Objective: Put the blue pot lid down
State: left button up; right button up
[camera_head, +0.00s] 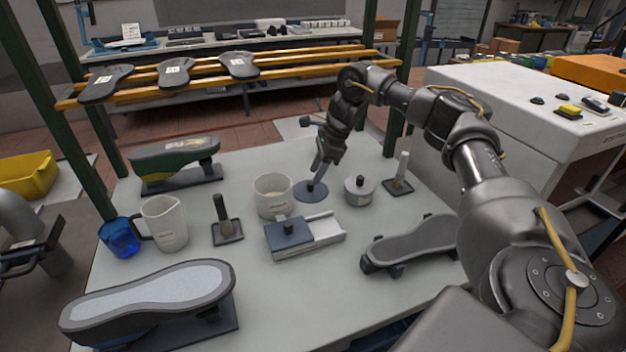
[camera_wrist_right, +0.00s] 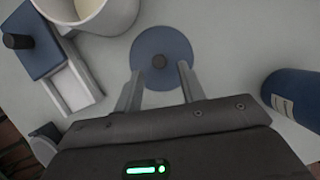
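The blue pot lid (camera_head: 308,194) is a flat round disc with a dark knob. It appears to lie flat on the table, right of the cream pot (camera_head: 268,203). In the wrist view the lid (camera_wrist_right: 162,42) is below my right gripper (camera_wrist_right: 160,70). The two fingers are apart, one on each side of the dark knob, with a gap to it on both sides. In the head view my right gripper (camera_head: 318,177) points down at the lid. My left gripper (camera_head: 30,252) seems to be at the left edge, partly cut off; its fingers are not clear.
A blue-and-white sliding box (camera_head: 322,229) stands in front of the lid, and a round grey tin (camera_head: 360,191) stands to its right. A white jug (camera_head: 165,225), a blue cup (camera_head: 120,238) and several shoe forms stand around. The table's middle front is clear.

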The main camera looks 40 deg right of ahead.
pick_arm(q)
jog(key=shift+s+d+r+p, duration=0.2)
jog(key=shift+d+r+p, duration=0.3)
jog(key=shift+d+p, duration=0.1)
jog(key=shift+s+d+r+p, duration=0.2)
jog(key=shift+d+r+p, duration=0.3)
jog(key=shift+d, duration=0.05)
pick_arm(e)
jog(key=v, duration=0.8)
